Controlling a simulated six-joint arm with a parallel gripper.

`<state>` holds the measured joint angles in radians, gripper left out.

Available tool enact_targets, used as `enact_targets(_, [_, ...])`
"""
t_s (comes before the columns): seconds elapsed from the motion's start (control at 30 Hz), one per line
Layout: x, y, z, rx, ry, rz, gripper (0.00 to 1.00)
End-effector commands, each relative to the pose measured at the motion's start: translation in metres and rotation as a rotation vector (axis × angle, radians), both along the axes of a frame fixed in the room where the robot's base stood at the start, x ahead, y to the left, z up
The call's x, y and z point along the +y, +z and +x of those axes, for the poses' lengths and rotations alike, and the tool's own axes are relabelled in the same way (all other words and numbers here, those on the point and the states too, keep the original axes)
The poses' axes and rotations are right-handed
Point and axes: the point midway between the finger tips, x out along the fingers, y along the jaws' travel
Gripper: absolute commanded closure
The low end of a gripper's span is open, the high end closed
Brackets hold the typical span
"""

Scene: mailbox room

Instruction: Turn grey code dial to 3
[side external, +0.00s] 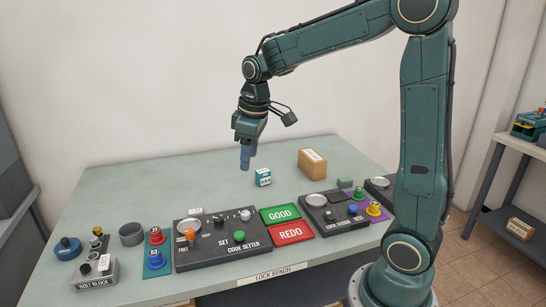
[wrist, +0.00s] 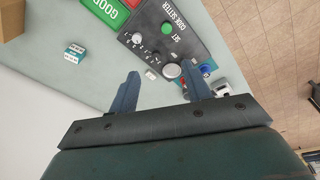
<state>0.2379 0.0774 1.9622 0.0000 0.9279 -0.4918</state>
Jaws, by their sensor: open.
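The grey code dial (wrist: 137,39) is a small round knob with white marks around it on the dark code setter panel (wrist: 186,45). Its setting is too small to read. The panel also shows in the side view (side external: 210,255), with a green button (side external: 239,237) and a silver disc (side external: 188,226). My gripper (side external: 245,166) points down above the bench, behind the panel and clear of it. In the wrist view its two fingers (wrist: 160,84) are spread apart with nothing between them.
Green GOOD and red REDO plates (side external: 285,225) adjoin the panel's right side. A teal-and-white cube (side external: 263,177) and a brown box (side external: 312,162) stand behind. The bench's back left is clear.

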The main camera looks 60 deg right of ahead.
Motion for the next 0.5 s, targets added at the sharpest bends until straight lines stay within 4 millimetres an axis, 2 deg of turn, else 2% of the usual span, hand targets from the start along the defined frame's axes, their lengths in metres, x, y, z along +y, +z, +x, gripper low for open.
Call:
enact_targets(0.2, [-0.029,-0.034,0.033,0.067,0.046,0.004,0.51])
enact_targets(0.5, [-0.067,-0.086,0.066,0.144,0.109,0.020,0.51])
